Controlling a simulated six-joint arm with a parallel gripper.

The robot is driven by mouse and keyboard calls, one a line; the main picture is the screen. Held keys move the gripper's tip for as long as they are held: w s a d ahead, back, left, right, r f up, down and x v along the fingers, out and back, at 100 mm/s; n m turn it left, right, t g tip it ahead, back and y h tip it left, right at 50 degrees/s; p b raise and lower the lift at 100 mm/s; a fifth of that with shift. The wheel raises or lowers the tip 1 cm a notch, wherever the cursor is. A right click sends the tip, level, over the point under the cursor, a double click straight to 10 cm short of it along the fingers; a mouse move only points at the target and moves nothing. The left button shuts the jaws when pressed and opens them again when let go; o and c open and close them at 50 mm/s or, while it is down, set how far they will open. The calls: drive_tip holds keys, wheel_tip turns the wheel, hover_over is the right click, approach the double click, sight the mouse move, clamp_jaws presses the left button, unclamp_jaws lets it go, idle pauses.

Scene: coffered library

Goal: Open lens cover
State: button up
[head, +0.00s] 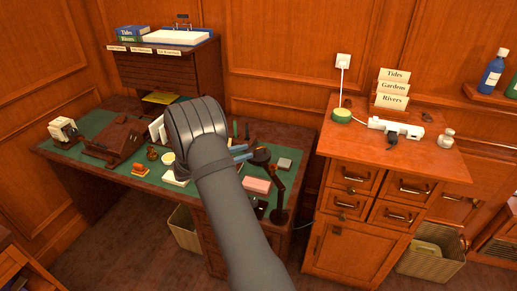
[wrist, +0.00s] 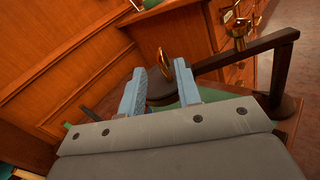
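A black jointed stand with a round dark head (head: 261,157) stands at the right end of the green-topped desk; its base and arm also show in the wrist view (wrist: 282,75). In the wrist view the dark round head (wrist: 160,92) lies just beyond my fingers, with a brass-coloured oval piece (wrist: 164,60) standing up at its far side. I cannot tell which part is the lens cover. My gripper (wrist: 160,78) is open, its two blue fingers apart, with the head and brass piece seen through the gap. I cannot tell whether they touch.
The desk (head: 50,148) holds a dark sloped box (head: 112,138), a pink block (head: 257,185) and several small items close to the stand. A drawer cabinet (head: 345,222) with a power strip (head: 396,128) stands to the right. A waste bin (head: 184,230) is under the desk.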

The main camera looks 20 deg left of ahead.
sight(258, 148)
drive_tip(key=x, duration=0.6)
drive_tip(key=shift+d, duration=0.1)
drive_tip(key=shift+c, duration=0.4)
clamp_jaws()
